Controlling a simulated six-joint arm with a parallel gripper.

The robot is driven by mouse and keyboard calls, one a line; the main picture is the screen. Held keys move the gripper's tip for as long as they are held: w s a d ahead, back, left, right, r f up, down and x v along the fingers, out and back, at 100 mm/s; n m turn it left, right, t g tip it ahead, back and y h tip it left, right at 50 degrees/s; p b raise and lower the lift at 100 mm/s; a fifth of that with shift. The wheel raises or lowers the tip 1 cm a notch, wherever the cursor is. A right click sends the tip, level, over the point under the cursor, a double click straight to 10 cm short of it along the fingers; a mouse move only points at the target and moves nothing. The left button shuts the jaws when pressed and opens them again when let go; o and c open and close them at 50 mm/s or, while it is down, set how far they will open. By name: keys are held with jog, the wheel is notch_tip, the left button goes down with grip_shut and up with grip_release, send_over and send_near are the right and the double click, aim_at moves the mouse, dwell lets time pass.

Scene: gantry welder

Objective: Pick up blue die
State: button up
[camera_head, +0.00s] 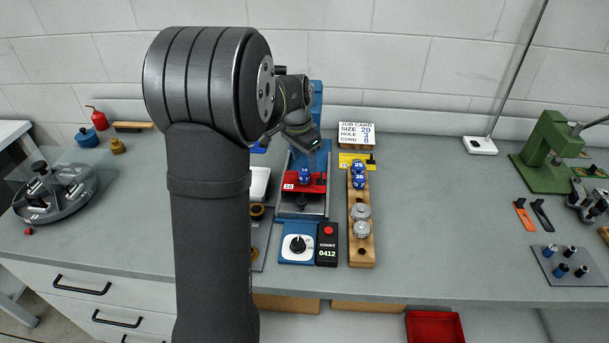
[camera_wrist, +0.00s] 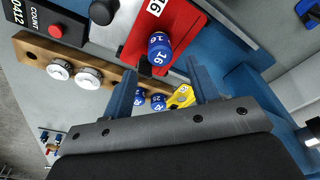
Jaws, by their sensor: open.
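A blue die marked 16 (camera_head: 305,174) stands on a red holder (camera_head: 318,187) on the blue press. It also shows in the wrist view (camera_wrist: 158,50), just beyond my fingertips. Two more blue dies, marked 25 (camera_head: 358,166) and 20 (camera_head: 359,181), stand on the wooden rack (camera_head: 361,248). In the wrist view these two (camera_wrist: 158,102) show lower down, partly behind my gripper. My gripper (camera_wrist: 160,70) is open with nothing between its fingers. In the head view it hangs above the press, partly hidden by my arm.
Two silver round dies (camera_head: 361,221) sit on the same rack. A dial box (camera_head: 297,246) and a counter (camera_head: 327,243) lie in front.

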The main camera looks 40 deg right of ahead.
aim_at(304, 170)
notch_tip(304, 170, down, 5)
jog(key=shift+d+f, duration=0.1)
jog(key=shift+d, duration=0.05)
jog(key=shift+c, duration=0.2)
jog(key=c, duration=1.1)
